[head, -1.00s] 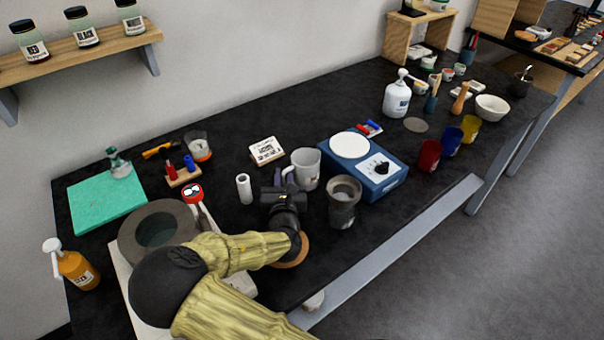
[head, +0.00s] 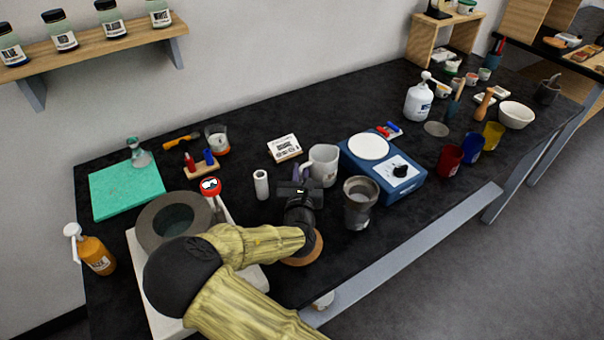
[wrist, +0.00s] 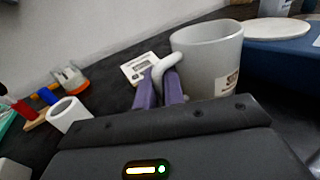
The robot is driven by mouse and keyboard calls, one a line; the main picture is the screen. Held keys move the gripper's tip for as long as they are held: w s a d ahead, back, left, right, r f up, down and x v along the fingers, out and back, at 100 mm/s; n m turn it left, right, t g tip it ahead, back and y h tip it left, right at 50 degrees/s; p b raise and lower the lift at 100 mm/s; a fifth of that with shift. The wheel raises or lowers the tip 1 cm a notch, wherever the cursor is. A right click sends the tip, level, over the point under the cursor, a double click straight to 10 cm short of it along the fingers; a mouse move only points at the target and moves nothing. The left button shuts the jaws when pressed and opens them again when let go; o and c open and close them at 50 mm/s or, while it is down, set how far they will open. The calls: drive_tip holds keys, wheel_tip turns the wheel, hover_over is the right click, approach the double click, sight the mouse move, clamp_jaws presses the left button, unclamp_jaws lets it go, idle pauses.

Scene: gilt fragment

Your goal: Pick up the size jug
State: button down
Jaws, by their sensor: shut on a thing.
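The size jug is a light grey jug (head: 324,165) with a label on its side and a handle. It stands upright in the head view, between a white cylinder and the blue hotplate. In the wrist view the jug (wrist: 210,58) is at the upper middle, with its handle towards me. My gripper (wrist: 160,88) has purple fingers, closed on the jug's handle. In the head view my gripper (head: 297,178) is just left of the jug, partly hidden by my wrist. I cannot tell whether the jug's base touches the table.
Close to the right stand the blue hotplate (head: 410,184) and a dark metal beaker (head: 360,203). A white cylinder (head: 261,184) stands to the left. A small labelled box (head: 284,148) lies behind. The black table (head: 245,130) is clear towards the wall.

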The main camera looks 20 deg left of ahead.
drive_tip(key=shift+r, duration=4.55)
drive_tip(key=shift+s+a, duration=0.1)
